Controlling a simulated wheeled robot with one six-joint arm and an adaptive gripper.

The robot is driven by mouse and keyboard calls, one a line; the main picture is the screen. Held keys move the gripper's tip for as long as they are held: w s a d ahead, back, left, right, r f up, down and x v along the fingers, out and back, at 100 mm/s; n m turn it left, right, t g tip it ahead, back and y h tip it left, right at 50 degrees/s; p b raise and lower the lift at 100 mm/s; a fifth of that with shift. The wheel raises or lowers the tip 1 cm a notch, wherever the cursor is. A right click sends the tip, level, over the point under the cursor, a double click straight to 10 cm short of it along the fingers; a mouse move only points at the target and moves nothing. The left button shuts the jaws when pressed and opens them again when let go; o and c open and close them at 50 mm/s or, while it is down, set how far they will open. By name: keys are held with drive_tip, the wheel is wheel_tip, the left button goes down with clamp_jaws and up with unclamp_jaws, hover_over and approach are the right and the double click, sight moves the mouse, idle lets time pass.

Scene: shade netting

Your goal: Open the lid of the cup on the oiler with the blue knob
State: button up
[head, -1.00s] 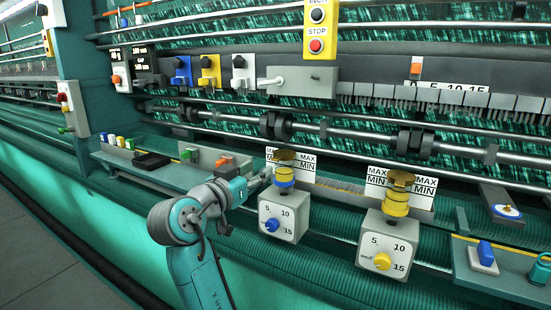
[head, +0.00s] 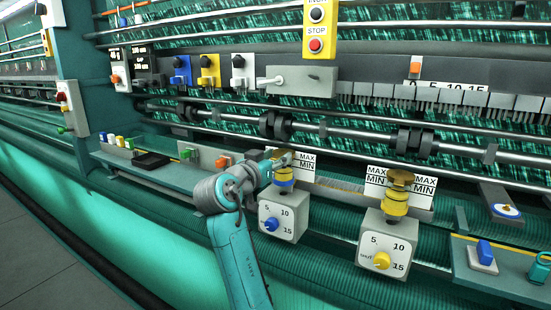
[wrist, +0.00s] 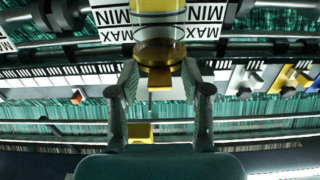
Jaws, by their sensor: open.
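The oiler with the blue knob (head: 271,224) is a grey box (head: 293,211) with a 5-10-15 dial, near the middle of the head view. Its yellow-banded cup (head: 284,174) stands on top with a brass lid (head: 284,153). In the wrist view, which is upside down, the lid (wrist: 160,50) sits at the top centre under the cup. My gripper (wrist: 160,75) is open, with one finger on each side of the lid's lower part in that picture. I cannot tell whether the fingers touch it. In the head view my wrist hides the gripper's fingers.
A second oiler with a yellow knob (head: 382,261) stands to the right, with its own brass lid (head: 401,177). MAX/MIN signs (head: 306,162) stand behind the cups. A rail with black clamps (head: 276,125) runs behind. A yellow STOP panel (head: 316,30) hangs above.

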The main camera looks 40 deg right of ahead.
drive_tip(key=shift+a, duration=0.1)
clamp_jaws()
